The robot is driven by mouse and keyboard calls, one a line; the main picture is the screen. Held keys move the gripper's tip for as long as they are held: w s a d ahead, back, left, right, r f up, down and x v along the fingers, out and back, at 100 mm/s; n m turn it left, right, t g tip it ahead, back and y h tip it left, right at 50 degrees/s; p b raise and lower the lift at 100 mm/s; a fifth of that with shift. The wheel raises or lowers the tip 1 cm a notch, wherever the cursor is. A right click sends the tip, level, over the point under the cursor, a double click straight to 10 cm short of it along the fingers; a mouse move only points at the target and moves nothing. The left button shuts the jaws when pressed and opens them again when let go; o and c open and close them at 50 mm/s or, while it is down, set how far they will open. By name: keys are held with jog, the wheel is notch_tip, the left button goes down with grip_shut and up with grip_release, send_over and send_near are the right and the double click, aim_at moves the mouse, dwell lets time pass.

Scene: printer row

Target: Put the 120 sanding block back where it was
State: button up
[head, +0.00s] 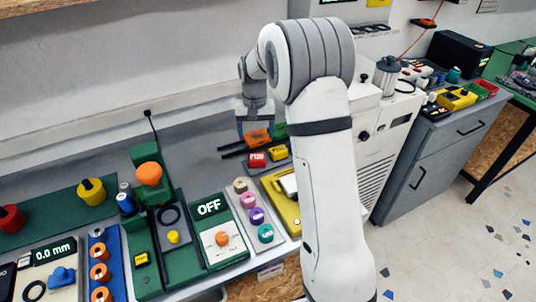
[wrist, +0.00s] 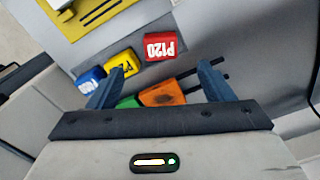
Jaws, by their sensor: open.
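The red sanding block, marked P120 (wrist: 160,46), lies on the grey bench top in the wrist view, just beyond my fingertips. It also shows in the head view (head: 257,161), in front of my gripper (head: 255,130). My gripper is open and empty, its two blue fingers (wrist: 162,68) pointing towards the bench. An orange block (wrist: 162,93) lies between the fingers in the wrist view, with dark rods beside it. I cannot tell how high the fingertips are above the bench.
A yellow block (wrist: 121,62), a blue block (wrist: 90,80) and a green block (wrist: 127,102) lie close to the left finger. A yellow tray (head: 272,190) is in front. A green panel with an OFF display (head: 209,207) and several coloured spools stand to the left.

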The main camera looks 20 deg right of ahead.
jog(key=s+r+t, duration=0.1)
jog(key=s+r, duration=0.3)
jog(key=s, duration=0.4)
jog(key=s+r+n, duration=0.1)
jog(key=s+r, duration=0.3)
jog(key=s, duration=0.3)
jog(key=s+r+t, duration=0.1)
jog(key=s+r, duration=0.3)
jog(key=s, duration=0.4)
jog(key=s+f+n+t, duration=0.1)
jog(key=s, duration=0.8)
jog(key=shift+s+d+f, duration=0.35)
jog(key=shift+s, duration=0.05)
